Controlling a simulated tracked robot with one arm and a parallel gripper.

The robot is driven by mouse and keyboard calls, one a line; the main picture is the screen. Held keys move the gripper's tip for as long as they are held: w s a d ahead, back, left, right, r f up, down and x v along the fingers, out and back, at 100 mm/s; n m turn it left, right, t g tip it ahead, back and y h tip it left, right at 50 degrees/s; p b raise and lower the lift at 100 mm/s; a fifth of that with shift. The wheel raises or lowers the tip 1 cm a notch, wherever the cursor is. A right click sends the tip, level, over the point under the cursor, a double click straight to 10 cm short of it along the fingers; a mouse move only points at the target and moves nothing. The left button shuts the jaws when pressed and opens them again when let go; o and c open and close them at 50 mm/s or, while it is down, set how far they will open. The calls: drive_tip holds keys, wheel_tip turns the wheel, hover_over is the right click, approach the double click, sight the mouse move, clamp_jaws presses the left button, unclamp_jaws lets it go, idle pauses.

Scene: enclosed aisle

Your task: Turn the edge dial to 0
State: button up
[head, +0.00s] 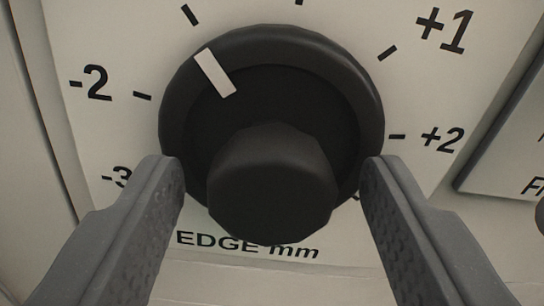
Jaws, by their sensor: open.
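The edge dial (272,52) is a round black knob with a wide rim and a raised central grip (270,185). Its white pointer mark (215,73) points up and left, near the unlabelled tick (189,14) above the -2 label (91,83). Another tick (299,2) shows at the top edge; its label is out of view. My gripper (271,168) is open, one finger on each side of the dial's lower half. Whether the fingertips touch the rim I cannot tell. The fingers partly hide the -3 label and the lower right tick.
The pale panel carries +1 (445,30) and +2 (442,139) labels and the text "EDGE mm" (247,246) below the dial. A second panel (515,150) with partly visible lettering stands at the right. A panel edge (55,130) runs down the left.

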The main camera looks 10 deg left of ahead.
drive_tip(key=shift+w, duration=0.1)
drive_tip(key=c, duration=1)
drive_tip(key=shift+o, duration=0.2)
drive_tip(key=shift+a+m, duration=0.1)
drive_tip(key=shift+m, duration=0.3)
drive_tip(key=m+p, duration=0.1)
drive_tip(key=m, duration=0.1)
drive_tip(key=shift+m+p, duration=0.3)
drive_tip(key=shift+p, duration=0.05)
drive_tip(key=shift+m+p, duration=0.3)
drive_tip(key=shift+m, duration=1.9)
